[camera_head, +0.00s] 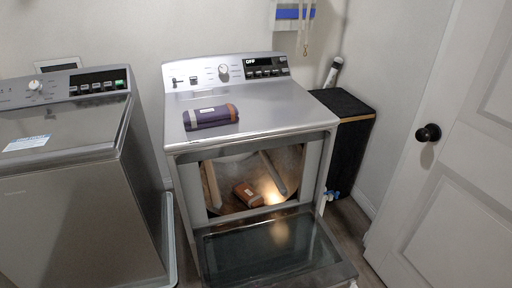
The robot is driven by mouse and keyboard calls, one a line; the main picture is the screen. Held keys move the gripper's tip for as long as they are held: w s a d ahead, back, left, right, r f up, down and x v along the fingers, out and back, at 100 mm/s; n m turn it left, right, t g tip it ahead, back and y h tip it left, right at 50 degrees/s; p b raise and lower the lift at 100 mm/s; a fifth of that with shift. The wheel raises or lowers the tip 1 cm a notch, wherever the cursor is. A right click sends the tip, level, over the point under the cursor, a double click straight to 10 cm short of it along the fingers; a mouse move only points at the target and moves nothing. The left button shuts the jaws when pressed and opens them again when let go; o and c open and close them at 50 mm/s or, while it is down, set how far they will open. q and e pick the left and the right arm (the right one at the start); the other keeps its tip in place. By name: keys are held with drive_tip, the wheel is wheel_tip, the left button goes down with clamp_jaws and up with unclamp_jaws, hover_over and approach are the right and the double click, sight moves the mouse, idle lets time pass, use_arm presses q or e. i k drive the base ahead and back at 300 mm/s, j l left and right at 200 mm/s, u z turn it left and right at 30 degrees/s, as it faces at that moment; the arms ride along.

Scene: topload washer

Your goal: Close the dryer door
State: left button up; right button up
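The silver dryer (255,112) stands in the middle, facing me. Its door (268,245) is open, folded down and out from the lower front edge, with its dark glass panel facing up. The dryer opening shows a lit drum (225,172) with a brown object (248,195) lying inside. Neither of my grippers can be made out in the head view.
A purple and brown cylindrical object (210,117) lies on the dryer top. A grey top-load washer (75,190) stands at left. A black box (348,135) stands right of the dryer. A white room door (455,150) with a black knob (428,133) is at far right.

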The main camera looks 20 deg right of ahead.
sight(291, 247)
drive_tip(key=i+l+z, duration=0.1)
drive_tip(key=i+z, duration=0.65)
drive_tip(key=i, duration=0.15)
